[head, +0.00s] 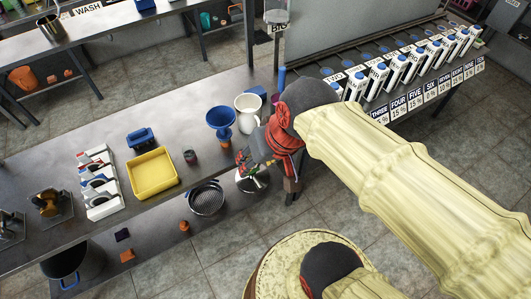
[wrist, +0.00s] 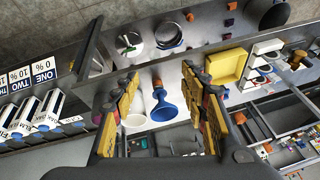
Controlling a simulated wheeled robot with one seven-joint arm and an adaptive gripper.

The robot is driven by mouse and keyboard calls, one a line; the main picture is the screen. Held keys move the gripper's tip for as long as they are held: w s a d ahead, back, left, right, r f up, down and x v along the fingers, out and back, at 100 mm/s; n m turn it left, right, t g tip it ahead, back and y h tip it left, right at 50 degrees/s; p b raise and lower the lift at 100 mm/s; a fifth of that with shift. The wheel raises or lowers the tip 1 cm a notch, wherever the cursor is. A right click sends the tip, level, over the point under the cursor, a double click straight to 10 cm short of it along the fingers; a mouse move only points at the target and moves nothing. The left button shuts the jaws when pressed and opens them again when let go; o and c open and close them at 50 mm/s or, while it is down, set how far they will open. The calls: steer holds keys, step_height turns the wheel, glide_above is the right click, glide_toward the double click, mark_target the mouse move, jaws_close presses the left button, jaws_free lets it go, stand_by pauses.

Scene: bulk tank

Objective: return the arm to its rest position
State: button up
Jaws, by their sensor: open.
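My arm, in a cream cover, reaches in from the right edge of the head view. Its red and dark end and my gripper (head: 252,165) hang over the front edge of the long grey bench (head: 105,148). In the wrist view my gripper (wrist: 160,78) shows two yellow and black fingers set wide apart. They are open, and nothing is held between them. A blue funnel (head: 221,119) stands beside the gripper on the bench; it also appears between the fingers in the wrist view (wrist: 164,108). A white jug (head: 247,104) stands just behind.
A yellow tray (head: 152,173), a blue-handled item (head: 140,138) and a white rack (head: 98,182) stand left on the bench. A round strainer-like vessel (head: 206,198) is below the front edge. White cartons (head: 398,68) line the back right. Floor at bottom centre is partly clear.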

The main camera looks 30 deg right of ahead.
steer(key=shift+s+d+r+n+t+h, duration=0.15)
steer(key=shift+d+r+n+t+h, duration=0.2)
steer(key=shift+r+n, duration=0.25)
steer(key=shift+s+d+r+n+t+h, duration=0.15)
steer(key=shift+d+r+n+t+h, duration=0.1)
steer(key=shift+d+r+n, duration=0.3)
